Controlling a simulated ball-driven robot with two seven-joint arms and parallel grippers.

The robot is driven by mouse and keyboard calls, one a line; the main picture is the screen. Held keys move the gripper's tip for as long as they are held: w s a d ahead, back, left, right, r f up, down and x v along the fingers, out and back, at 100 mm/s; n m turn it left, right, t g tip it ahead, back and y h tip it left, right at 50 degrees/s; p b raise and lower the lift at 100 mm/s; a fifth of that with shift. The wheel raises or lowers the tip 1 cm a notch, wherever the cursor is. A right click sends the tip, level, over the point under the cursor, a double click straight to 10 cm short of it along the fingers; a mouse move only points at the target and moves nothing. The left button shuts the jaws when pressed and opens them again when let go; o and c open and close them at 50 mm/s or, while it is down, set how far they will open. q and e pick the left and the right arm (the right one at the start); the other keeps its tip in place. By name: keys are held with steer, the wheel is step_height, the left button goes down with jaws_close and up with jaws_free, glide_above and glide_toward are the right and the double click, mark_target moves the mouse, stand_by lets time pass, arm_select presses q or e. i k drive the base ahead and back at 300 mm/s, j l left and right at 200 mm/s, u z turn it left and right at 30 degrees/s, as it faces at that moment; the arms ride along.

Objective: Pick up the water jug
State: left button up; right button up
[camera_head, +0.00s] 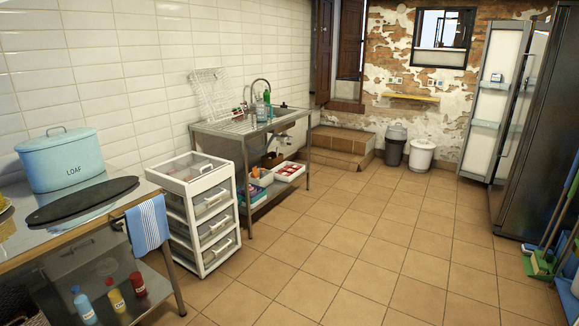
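I cannot make out a water jug for certain in the head view. A small clear or bluish container (260,111) stands by the tap on the steel sink table (222,134), with a green bottle (267,98) beside it. Both are far off and too small to tell in detail. Neither of my grippers is in view.
A steel table at lower left holds a blue LOAF tin (62,160) and a dark oval board (82,201). A white drawer unit (208,222) stands between it and the sink. Two bins (421,155) stand at the back. The tiled floor (345,245) is clear.

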mark_target(261, 107)
steer(key=i+j+u, duration=0.1)
steer(key=i+u, duration=0.35)
steer(key=i, duration=2.1)
steer(key=i+j+z, duration=0.15)
steer(key=i, duration=0.5)
steer(key=i+j, duration=0.1)
steer(key=i, duration=0.6)
steer(key=i+j+z, duration=0.1)
steer(key=i, duration=0.55)
